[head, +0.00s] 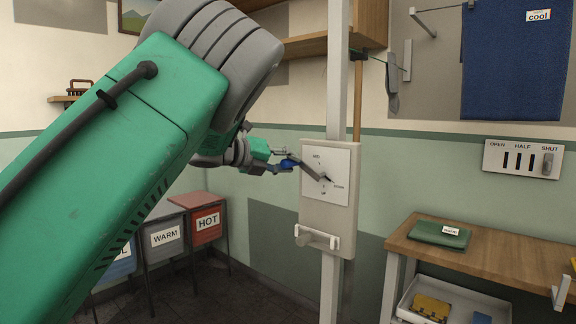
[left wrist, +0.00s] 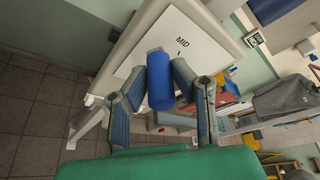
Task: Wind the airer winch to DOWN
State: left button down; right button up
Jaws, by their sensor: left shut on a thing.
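The airer winch is a pale box on a white post, with a white dial plate (head: 339,165) that reads MID at the top and a small word, apparently DOWN, at the right. Its grey crank arm (head: 313,171) runs from the hub up and left to a blue handle (head: 289,163). My left gripper (head: 285,164) is shut on this handle. In the left wrist view the blue handle (left wrist: 160,82) lies between the two fingers, with the MID plate (left wrist: 195,42) behind. The dial's pointer is too small to read surely. My right gripper is in neither view.
A wooden shelf (head: 305,46) is above and left of the winch. A pale bracket (head: 318,238) juts out below the dial. A wooden bench (head: 490,257) stands at the right, and WARM and HOT bins (head: 206,222) at the left. A blue towel (head: 517,60) hangs at upper right.

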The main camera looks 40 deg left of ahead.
pick_arm(q)
jog(key=shift+d+f, duration=0.15)
jog(key=c, duration=1.4)
grip_release()
jog(key=shift+o, duration=0.2)
jog(key=shift+w+d, duration=0.1)
jog(key=v, duration=1.2)
